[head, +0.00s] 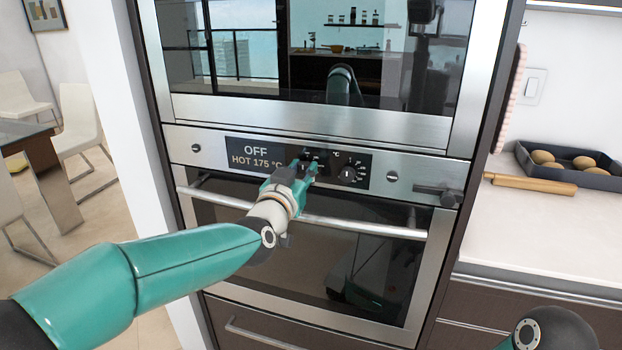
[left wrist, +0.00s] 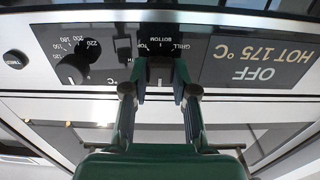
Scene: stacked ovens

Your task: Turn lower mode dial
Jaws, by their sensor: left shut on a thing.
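The display (head: 255,155) reads "OFF" and "HOT 175 °C". My right gripper is out of view; only part of my right arm shows at the bottom right.
The temperature dial (head: 348,174) is close to the right of my left gripper; it also shows in the left wrist view (left wrist: 73,68). The oven door handle (head: 350,226) runs below the panel. A worktop with a rolling pin (head: 530,184) and a dark tray (head: 603,178) is at right.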

